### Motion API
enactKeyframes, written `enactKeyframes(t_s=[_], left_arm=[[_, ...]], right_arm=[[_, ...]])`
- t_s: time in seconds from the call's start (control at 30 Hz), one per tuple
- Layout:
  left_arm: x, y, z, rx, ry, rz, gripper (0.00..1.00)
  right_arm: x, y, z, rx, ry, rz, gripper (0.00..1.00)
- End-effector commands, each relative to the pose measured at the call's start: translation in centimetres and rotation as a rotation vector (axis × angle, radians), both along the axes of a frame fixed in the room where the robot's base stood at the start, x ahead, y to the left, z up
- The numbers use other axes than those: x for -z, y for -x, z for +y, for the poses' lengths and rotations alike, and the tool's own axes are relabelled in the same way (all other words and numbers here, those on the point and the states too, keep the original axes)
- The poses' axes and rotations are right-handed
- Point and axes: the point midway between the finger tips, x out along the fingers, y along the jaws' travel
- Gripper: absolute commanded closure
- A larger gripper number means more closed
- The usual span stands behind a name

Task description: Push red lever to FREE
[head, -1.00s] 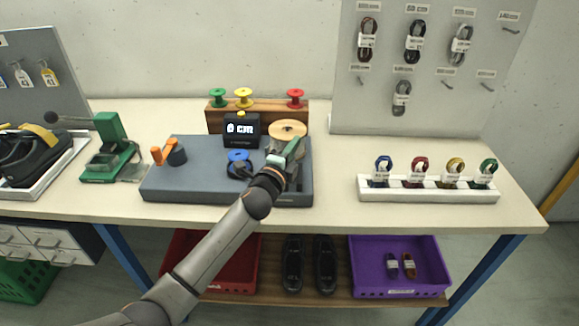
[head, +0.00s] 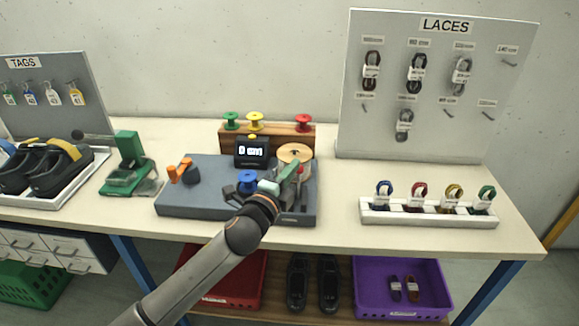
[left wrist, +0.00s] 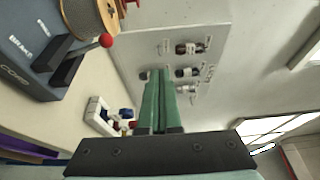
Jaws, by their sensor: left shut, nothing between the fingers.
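The red ball knob of the lever (left wrist: 106,40) shows in the left wrist view, on a dark arm beside the wooden spool (left wrist: 88,15). It stands at the edge of the grey machine base (left wrist: 22,65), which has white lettering that includes "BRAKE". In the head view the spool (head: 295,153) is at the right end of the base (head: 190,205), and my gripper mostly hides the lever. My left gripper (head: 292,170) is over that end, its green fingers (left wrist: 160,78) together and empty. The knob is apart from the fingers in the wrist view. My right gripper is not in view.
A display reading 0 cm (head: 252,151), a blue knob (head: 247,179) and an orange crank (head: 180,172) are on the base. A rack of coloured spools (head: 290,135) stands behind. A white lace holder (head: 430,217) is right, with clear table between. A green device (head: 128,165) is left.

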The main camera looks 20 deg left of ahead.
Motion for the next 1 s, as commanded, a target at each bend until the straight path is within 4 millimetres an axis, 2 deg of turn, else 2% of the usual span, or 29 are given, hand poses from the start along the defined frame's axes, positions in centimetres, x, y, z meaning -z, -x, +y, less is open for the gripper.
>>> enactKeyframes(t_s=[0.2, 0.73, 0.77, 0.87, 0.97, 1.0], left_arm=[[-0.8, 1.1, 0.2, -0.001, -0.001, 0.0, 1.0], [-0.5, 1.3, 0.2, 0.0, 0.008, 0.007, 1.0], [-0.1, 1.4, 0.1, 0.001, 0.018, 0.014, 1.0], [2.8, 2.6, -0.3, 0.008, 0.103, 0.077, 1.0], [8.0, 5.2, -1.1, 0.008, 0.274, 0.194, 1.0], [10.4, 6.7, -1.5, 0.002, 0.361, 0.252, 1.0]], right_arm=[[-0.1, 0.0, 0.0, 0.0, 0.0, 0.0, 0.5], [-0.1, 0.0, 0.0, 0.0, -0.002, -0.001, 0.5], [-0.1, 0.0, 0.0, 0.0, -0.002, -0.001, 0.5], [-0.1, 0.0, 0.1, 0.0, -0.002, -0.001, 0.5], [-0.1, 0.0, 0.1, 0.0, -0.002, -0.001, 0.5], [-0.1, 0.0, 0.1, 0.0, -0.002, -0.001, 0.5]])
